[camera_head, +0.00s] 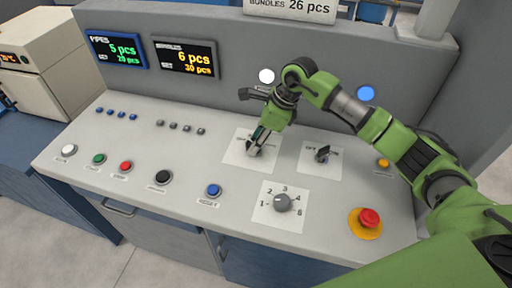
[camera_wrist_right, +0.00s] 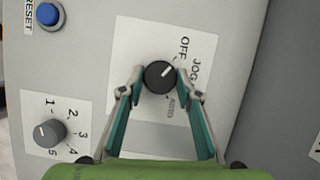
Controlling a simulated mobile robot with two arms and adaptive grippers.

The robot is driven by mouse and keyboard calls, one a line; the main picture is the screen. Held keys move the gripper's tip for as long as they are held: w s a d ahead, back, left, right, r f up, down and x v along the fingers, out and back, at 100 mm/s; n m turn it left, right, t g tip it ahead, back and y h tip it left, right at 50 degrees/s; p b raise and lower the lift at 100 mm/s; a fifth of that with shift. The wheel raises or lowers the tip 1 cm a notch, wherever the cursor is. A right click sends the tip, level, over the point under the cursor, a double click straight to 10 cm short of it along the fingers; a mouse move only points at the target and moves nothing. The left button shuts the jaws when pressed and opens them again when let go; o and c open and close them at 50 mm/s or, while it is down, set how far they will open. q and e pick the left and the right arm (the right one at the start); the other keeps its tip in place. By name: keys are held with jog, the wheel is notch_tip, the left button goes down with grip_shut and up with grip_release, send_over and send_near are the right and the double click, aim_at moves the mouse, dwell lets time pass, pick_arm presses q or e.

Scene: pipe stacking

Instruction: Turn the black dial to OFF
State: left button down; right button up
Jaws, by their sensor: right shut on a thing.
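The black dial (camera_wrist_right: 160,77) sits on a white plate (camera_wrist_right: 125,50) marked OFF, JOG and AUTO. In the right wrist view its white pointer mark is small, near the right fingertip on the OFF and JOG side; I cannot tell exactly which word it points at. My right gripper (camera_wrist_right: 160,80) is shut on the dial, one teal-padded finger on each side. In the head view the right gripper (camera_head: 256,141) reaches down onto this dial, which it mostly hides. My left gripper is in neither view.
A second black switch (camera_head: 322,154) is on the plate to the right. A grey numbered knob (camera_head: 282,203), a blue RESET button (camera_head: 214,190) and a red emergency button (camera_head: 369,218) on a yellow base are nearer the front. The console's back wall (camera_head: 235,55) rises behind.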

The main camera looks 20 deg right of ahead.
jog(key=shift+n+b, duration=0.3)
jog(key=shift+n, duration=0.1)
jog(key=o, duration=1.1)
jog(key=v, duration=1.2)
jog(key=shift+d, duration=0.2)
jog(key=shift+w, duration=0.1)
